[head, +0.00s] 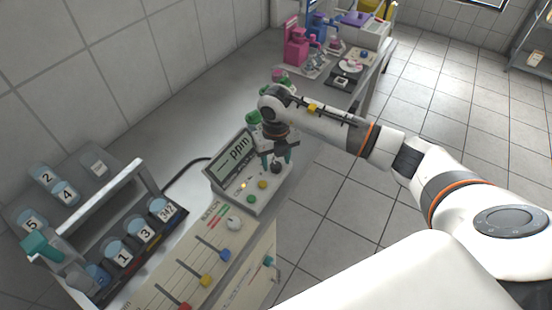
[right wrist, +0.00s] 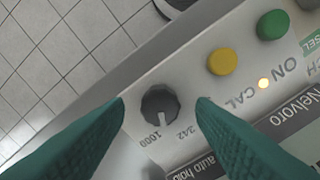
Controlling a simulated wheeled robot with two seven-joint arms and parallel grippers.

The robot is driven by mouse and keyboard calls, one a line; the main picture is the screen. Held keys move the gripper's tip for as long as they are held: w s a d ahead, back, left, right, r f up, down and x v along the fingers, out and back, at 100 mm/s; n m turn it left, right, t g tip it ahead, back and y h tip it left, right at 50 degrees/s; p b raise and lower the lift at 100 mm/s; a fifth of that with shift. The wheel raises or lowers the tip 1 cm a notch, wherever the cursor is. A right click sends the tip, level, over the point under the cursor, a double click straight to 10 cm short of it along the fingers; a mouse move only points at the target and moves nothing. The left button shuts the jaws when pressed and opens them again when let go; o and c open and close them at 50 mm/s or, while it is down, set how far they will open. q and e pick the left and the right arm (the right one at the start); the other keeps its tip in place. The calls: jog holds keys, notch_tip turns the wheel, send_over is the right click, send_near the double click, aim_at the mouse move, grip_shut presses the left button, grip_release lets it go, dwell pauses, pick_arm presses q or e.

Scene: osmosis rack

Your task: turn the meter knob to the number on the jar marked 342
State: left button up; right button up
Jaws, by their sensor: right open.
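The meter (head: 229,176) has a screen reading "ppm". Its dark round knob (head: 276,168) is at the near right corner. In the right wrist view the knob (right wrist: 160,101) has a white pointer facing down the picture, close to the printed "1000", with "342" printed to the right of that. My right gripper (head: 278,160) points down over the knob. Its green fingers (right wrist: 161,103) are open, one on each side of the knob; I cannot tell whether they touch it. The jar marked 342 (head: 163,209) stands in the rack at the left. My left gripper is out of view.
Yellow (right wrist: 222,62) and green (right wrist: 272,25) buttons sit on the meter beside the knob. A slider panel (head: 205,262) lies in front of the meter. Other numbered jars (head: 122,258) stand at the left. Pink and blue devices (head: 297,45) stand farther along the bench.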

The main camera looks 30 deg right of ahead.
jog(key=shift+f, duration=0.65)
jog(key=c, duration=1)
jog(key=shift+o, duration=0.2)
jog(key=n+b, duration=0.1)
jog(key=b, duration=0.1)
jog(key=n+b, duration=0.2)
jog(key=shift+w+f+n, duration=0.1)
jog(key=shift+f+n, duration=0.2)
jog(key=shift+r+n+b, duration=0.25)
jog(key=shift+n+b, duration=0.35)
jog(key=shift+n, duration=0.1)
jog(key=shift+r, duration=0.1)
jog(key=o, duration=1)
jog(key=shift+c, duration=0.2)
